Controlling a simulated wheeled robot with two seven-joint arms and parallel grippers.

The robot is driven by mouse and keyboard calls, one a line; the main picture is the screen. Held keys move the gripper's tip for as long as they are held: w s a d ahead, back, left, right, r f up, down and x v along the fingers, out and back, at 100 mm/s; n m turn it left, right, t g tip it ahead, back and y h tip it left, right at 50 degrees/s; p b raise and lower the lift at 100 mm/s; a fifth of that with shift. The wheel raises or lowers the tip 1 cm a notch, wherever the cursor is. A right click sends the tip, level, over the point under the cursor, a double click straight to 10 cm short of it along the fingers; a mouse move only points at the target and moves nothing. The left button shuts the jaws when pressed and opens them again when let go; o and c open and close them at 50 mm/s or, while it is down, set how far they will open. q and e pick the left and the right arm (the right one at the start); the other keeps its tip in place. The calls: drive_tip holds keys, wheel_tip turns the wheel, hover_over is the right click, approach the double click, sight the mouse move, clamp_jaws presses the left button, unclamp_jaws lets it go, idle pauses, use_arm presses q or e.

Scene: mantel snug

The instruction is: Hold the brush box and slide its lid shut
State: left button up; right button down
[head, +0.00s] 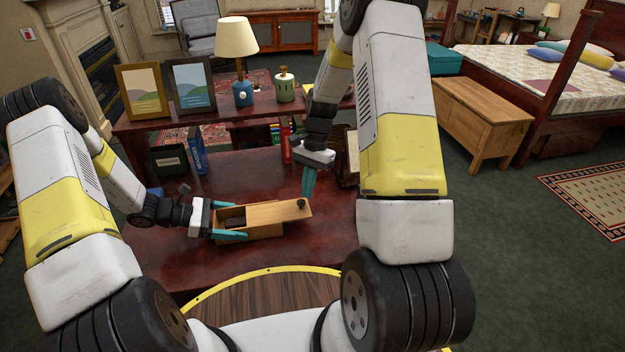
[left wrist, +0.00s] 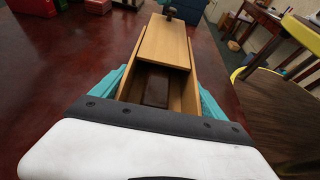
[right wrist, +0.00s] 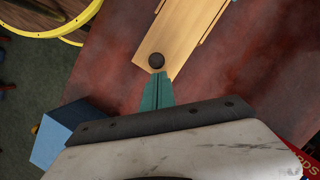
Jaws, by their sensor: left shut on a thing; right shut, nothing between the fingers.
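The wooden brush box (head: 250,233) lies on the dark red table, its lid (head: 278,213) slid partway off towards the right. The open part near my left gripper shows a dark object inside (left wrist: 156,88). The lid has a dark round knob (head: 301,204) at its far end, also in the right wrist view (right wrist: 156,60). My left gripper (head: 229,220) is shut on the box, one teal finger along each side wall. My right gripper (head: 309,184) is shut and empty, its fingertips just beyond the knob; whether they touch it I cannot tell.
A raised shelf behind holds two picture frames (head: 192,85), a lamp (head: 238,55) and a lidded jar (head: 285,86). Books (head: 196,150) and a dark green box (head: 169,159) stand below it. A blue block (right wrist: 65,135) is near my right gripper. The table in front of the box is clear.

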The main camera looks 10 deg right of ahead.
drive_tip(key=shift+a, duration=0.1)
hover_over(274, 208)
drive_tip(key=shift+w+d, duration=0.25)
drive_tip(key=shift+w, duration=0.1)
idle(0.3)
drive_tip(key=shift+w+d, duration=0.25)
drive_tip(key=shift+w, duration=0.05)
use_arm(q)
drive_tip(key=o, duration=1.4)
drive_tip(key=shift+o, duration=0.2)
use_arm(e)
drive_tip(key=w+d+r, duration=0.4)
drive_tip(key=r, duration=0.6)
drive_tip(key=shift+w+d+r, duration=0.2)
drive_tip(key=shift+d, duration=0.05)
